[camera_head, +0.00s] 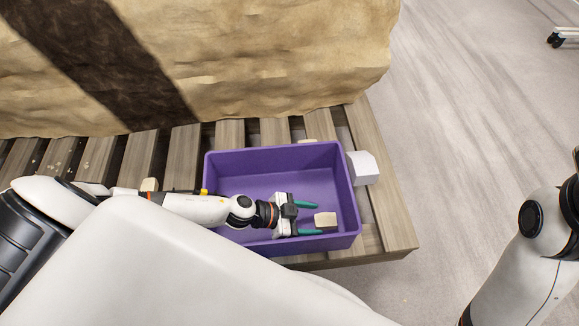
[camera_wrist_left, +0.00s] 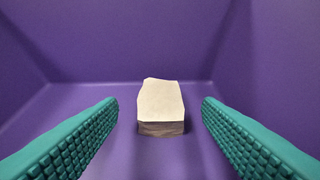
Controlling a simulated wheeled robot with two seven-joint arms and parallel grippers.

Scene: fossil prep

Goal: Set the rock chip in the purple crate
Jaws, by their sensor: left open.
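The purple crate (camera_head: 252,160) stands on the wooden pallet, below the large rock block. A small beige rock chip (camera_head: 325,220) is inside the crate, near its right front part. In the left wrist view the chip (camera_wrist_left: 161,106) sits on the purple floor, ahead of and between the two fingers. My left gripper (camera_head: 313,219) is over the crate with its teal fingers apart, pointing right toward the chip. In the left wrist view the open fingers (camera_wrist_left: 160,125) do not touch the chip. The right arm shows at the right edge, but its gripper is out of view.
The slatted wooden pallet (camera_head: 397,215) carries the crate and a big layered rock block (camera_head: 250,60). A white block (camera_head: 362,168) sits against the crate's right side. Another small beige chip (camera_head: 149,185) lies left of the crate. Open floor (camera_head: 470,130) extends to the right.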

